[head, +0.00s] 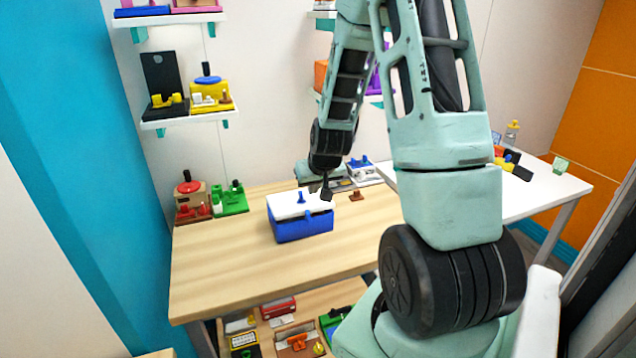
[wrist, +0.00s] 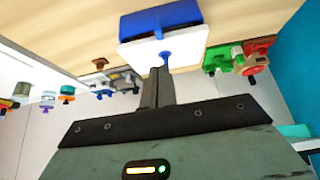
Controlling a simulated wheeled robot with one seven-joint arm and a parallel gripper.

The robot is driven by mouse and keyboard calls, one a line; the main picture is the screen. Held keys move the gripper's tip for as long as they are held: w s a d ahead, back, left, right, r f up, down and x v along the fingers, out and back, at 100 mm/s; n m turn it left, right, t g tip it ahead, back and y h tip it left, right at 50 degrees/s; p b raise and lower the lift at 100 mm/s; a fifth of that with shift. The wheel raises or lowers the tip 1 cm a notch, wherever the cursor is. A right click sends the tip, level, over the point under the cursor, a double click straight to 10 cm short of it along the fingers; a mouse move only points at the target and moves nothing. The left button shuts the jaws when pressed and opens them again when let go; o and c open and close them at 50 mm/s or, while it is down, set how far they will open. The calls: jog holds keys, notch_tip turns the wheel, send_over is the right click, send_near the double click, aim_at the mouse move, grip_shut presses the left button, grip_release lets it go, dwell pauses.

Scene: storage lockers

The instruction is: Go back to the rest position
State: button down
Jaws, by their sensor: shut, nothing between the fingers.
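My gripper (head: 326,192) is shut and empty. It hangs just at the right end of a blue box with a white lid (head: 300,212), which stands on the wooden table (head: 215,265). A blue knob (head: 301,197) stands up from the lid. In the wrist view my shut fingers (wrist: 157,75) point toward the box's white lid (wrist: 190,45) and its blue knob (wrist: 165,58). I cannot tell whether the fingers touch the box. My arm covers part of the table's right side in the head view.
A red-topped item (head: 190,197) and a green item (head: 230,199) stand at the table's back left. A small brown piece (head: 356,196) lies right of the box. A white table (head: 540,190) adjoins on the right. Shelves (head: 185,117) hang on the wall. The table's front left is clear.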

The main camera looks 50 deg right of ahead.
jog(key=shift+s+b+v, duration=0.2)
jog(key=shift+b+v, duration=0.15)
jog(key=shift+v, duration=1.85)
jog(key=shift+a+f, duration=0.1)
jog(key=shift+f, duration=0.05)
jog(key=a+r+n+g+y+b, duration=0.1)
jog(key=a+n+y, duration=0.4)
jog(key=a, duration=1.8)
jog(key=s+a+r+n+g+h+b, duration=0.1)
jog(key=s+a+n+g, duration=0.3)
jog(key=s+a+n, duration=0.5)
jog(key=s+a, duration=0.8)
jog(key=s, duration=0.1)
jog(key=shift+s+a+r, duration=0.2)
jog(key=shift+a+r, duration=0.1)
jog(key=shift+a, duration=0.1)
